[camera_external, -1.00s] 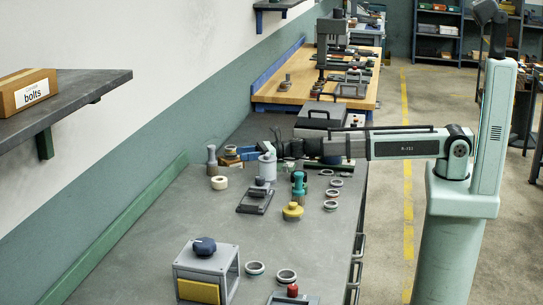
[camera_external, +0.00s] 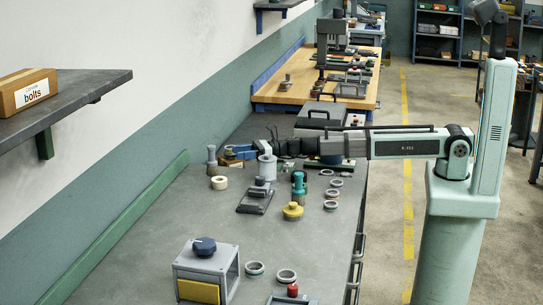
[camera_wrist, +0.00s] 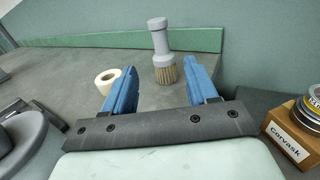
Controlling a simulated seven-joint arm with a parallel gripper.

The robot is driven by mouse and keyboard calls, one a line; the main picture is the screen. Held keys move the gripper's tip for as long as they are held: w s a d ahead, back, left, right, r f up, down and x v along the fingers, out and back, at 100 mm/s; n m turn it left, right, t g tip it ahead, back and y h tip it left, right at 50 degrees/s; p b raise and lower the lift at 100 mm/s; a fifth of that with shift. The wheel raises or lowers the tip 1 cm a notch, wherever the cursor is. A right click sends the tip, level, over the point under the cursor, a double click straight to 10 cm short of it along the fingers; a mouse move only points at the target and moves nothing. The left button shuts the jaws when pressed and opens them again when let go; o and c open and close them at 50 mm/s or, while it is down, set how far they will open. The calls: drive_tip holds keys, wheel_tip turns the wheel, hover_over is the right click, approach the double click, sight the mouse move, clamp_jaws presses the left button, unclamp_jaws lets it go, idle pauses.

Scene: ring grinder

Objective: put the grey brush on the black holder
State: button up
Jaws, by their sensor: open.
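The grey brush (camera_external: 211,158) stands upright, bristles down, near the wall side of the bench. In the wrist view the brush (camera_wrist: 160,42) stands ahead of my gripper, in line with the gap between the blue fingers. My gripper (camera_wrist: 158,72) is open and empty. In the external view my gripper (camera_external: 236,152) reaches left toward the brush, just to its right. A low dark stand (camera_external: 254,204) with a grey knob on it lies mid-bench; I cannot tell for sure that it is the black holder.
A cream tape roll (camera_external: 219,183) lies near the brush, also in the wrist view (camera_wrist: 108,80). A pale grey canister (camera_external: 267,169) stands by my wrist. A cardboard box (camera_wrist: 291,135) is on the right.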

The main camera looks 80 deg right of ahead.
sight(212, 162)
drive_tip(key=x, duration=0.6)
drive_tip(key=shift+w+a, duration=0.2)
drive_tip(key=shift+w, duration=0.1)
drive_tip(key=shift+f+x, duration=0.15)
drive_tip(key=shift+x, duration=1.1)
drive_tip(key=shift+f+x, duration=0.15)
drive_tip(key=shift+x, duration=1.1)
drive_tip(key=shift+d, duration=0.1)
drive_tip(key=shift+c, duration=0.2)
clamp_jaws()
